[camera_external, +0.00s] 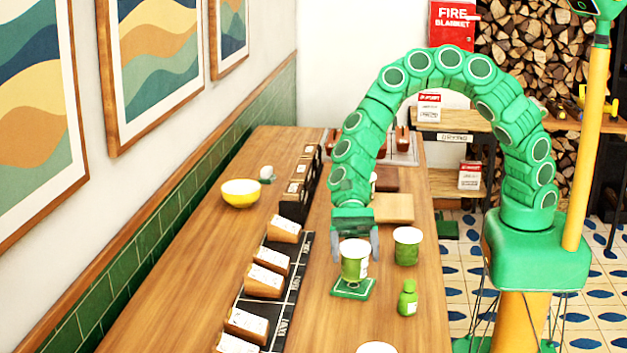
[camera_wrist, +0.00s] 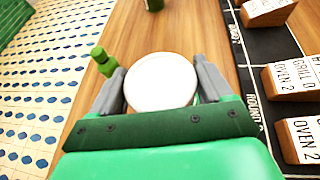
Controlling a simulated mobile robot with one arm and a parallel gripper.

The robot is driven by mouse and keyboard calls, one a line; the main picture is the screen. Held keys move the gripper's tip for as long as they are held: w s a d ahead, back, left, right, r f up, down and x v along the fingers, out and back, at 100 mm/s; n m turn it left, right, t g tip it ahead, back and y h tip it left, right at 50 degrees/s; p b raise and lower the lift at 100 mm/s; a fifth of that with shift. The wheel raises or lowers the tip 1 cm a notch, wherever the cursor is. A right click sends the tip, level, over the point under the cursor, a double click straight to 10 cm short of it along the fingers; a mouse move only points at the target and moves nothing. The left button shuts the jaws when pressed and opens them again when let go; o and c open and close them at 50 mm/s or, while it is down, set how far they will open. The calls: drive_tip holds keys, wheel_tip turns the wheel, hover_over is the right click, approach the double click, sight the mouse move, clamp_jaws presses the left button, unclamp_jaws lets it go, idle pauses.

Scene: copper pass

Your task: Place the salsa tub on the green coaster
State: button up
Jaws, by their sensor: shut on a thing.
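The salsa tub (camera_external: 354,265), a green tub with a pale top, is between the fingers of my gripper (camera_external: 356,248). My gripper is shut on its sides. The tub is upright and directly over the green coaster (camera_external: 341,293), a flat square on the counter. I cannot tell whether its base touches the coaster or is just above it.
A similar green tub (camera_external: 407,248) stands close on the right. A small green bottle (camera_external: 407,299) is in front of it, near the counter's right edge. Wooden label blocks (camera_external: 265,281) line a black strip on the left. A yellow bowl (camera_external: 240,193) stands farther back.

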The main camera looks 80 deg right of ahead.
drive_tip(key=shift+f, duration=1.1)
drive_tip(key=o, duration=1.1)
drive_tip(key=shift+f, duration=0.1)
drive_tip(key=shift+d+r, duration=0.2)
drive_tip(key=shift+v, duration=5.8)
